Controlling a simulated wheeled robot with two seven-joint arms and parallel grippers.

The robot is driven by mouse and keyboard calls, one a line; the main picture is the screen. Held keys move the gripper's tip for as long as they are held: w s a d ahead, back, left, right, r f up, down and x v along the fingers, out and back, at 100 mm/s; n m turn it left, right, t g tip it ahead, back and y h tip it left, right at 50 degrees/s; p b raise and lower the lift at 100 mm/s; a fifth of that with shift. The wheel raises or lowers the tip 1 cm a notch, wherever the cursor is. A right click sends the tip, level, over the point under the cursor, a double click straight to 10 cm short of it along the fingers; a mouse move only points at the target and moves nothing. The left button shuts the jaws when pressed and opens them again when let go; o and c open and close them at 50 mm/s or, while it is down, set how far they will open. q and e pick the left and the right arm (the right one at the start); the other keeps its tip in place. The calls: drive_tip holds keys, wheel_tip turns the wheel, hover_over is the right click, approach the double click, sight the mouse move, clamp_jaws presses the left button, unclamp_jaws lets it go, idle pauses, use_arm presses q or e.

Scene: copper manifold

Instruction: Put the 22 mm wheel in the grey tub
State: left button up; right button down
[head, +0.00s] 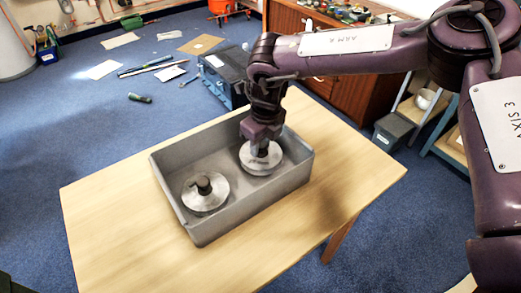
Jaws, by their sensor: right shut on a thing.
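The grey tub (190,229) stands on the wooden table, open at the top. Two silver wheels with dark knobs show inside its outline. One wheel (205,199) sits in the left part of the tub, free of any gripper. My right gripper (262,147) points down over the right part of the tub and is shut on the dark knob of the other wheel (261,165). I cannot tell whether this wheel touches the tub floor. No size marking is readable, so I cannot tell which is the 22 mm wheel. My left gripper is not in view.
The table (110,205) is bare around the tub, with most free room to the left and front. A dark toolbox (222,78) stands on the blue carpet behind the table. Loose tools and papers lie on the floor. A wooden cabinet (350,96) stands behind my right arm.

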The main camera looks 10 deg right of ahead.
sight(264, 146)
wheel_tip(264, 146, down, 3)
drive_tip(key=shift+r, duration=0.15)
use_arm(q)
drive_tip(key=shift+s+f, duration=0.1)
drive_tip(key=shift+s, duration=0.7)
use_arm(e)
drive_tip(key=c, duration=1)
unclamp_jaws()
drive_tip(key=r, duration=0.7)
drive_tip(key=s+r, duration=0.1)
drive_tip(key=r, duration=0.3)
drive_tip(key=shift+s+d+r, duration=0.1)
drive_tip(key=shift+d, duration=0.25)
drive_tip(key=shift+r, duration=0.3)
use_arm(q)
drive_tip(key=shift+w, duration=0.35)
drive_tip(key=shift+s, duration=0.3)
